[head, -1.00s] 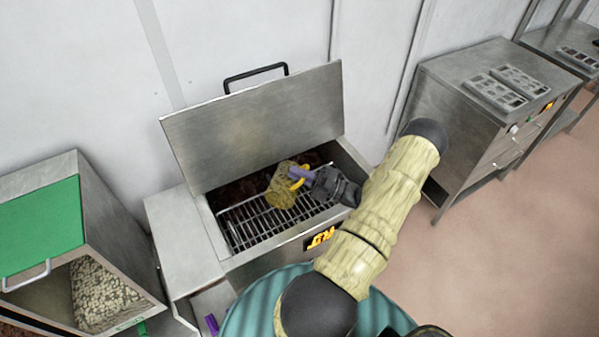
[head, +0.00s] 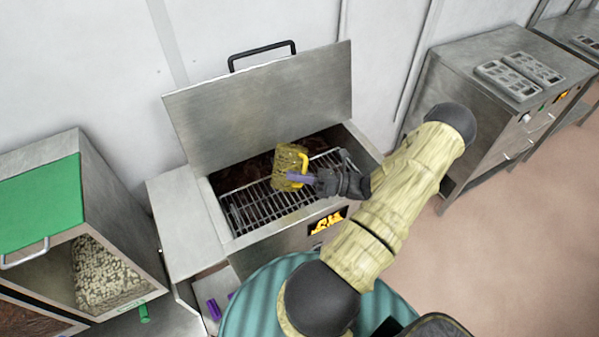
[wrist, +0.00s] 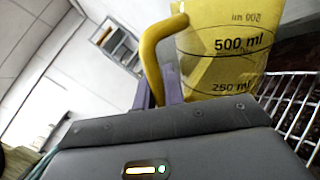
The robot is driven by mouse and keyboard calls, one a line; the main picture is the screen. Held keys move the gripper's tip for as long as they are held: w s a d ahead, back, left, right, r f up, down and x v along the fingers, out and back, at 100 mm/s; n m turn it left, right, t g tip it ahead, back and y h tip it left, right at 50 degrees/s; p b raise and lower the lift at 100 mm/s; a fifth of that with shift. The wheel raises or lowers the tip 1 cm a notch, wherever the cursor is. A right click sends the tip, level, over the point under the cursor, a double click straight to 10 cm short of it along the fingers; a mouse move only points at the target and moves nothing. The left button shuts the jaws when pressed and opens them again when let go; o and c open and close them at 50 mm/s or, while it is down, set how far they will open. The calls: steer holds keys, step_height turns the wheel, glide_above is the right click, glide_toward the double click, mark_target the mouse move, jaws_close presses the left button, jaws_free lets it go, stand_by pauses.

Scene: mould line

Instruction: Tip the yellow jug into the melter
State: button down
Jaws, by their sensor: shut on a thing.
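The yellow see-through jug (head: 288,165) is over the open melter (head: 270,240), above its wire rack (head: 262,207). It looks close to upright in the head view, with its handle to the right. My gripper (head: 303,177) has purple fingers shut on the jug's handle. In the wrist view the jug (wrist: 222,50) shows its 250 ml and 500 ml marks, and the fingers (wrist: 158,92) are at the handle's lower end. The melter's lid (head: 265,115) stands raised behind. I cannot tell what is inside the jug.
A bin of pale pellets (head: 103,275) with a green top stands at the left. A steel cabinet (head: 480,110) carrying moulds (head: 518,76) stands at the right. Purple objects (head: 214,309) lie low in front of the melter. The floor at the right is clear.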

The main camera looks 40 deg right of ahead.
steer(key=n, duration=0.2)
steer(key=shift+a+f+n+g, duration=0.1)
steer(key=shift+f+n+g, duration=0.25)
steer(key=shift+n+g, duration=0.05)
steer(key=n, duration=0.2)
steer(key=d+n, duration=0.1)
steer(key=n, duration=0.1)
steer(key=w+n+g, duration=0.1)
steer(key=shift+d+r+n, duration=0.25)
steer(key=shift+n, duration=0.15)
steer(key=shift+s, duration=0.1)
